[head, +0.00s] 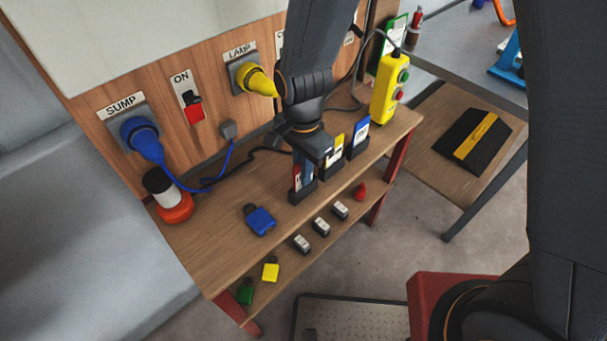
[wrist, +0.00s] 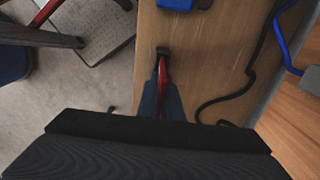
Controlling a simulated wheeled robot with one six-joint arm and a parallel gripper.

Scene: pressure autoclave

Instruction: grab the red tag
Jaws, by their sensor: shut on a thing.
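The red tag (head: 296,178) stands upright at a small black holder (head: 301,195) on the wooden bench, the leftmost of three such tags. It is partly hidden by my gripper (head: 306,170), which comes down on it from above. In the wrist view the red tag (wrist: 163,76) shows as a thin red edge between the two fingers of my gripper (wrist: 162,98), which is shut on it. I cannot tell whether the tag is still seated in the holder.
A yellow tag (head: 334,153) and a blue tag (head: 359,134) stand in holders just right. A blue padlock (head: 260,221) lies to the left on the bench. A yellow control pendant (head: 389,88) stands behind. A blue cable (head: 212,185) and black cable run along the back.

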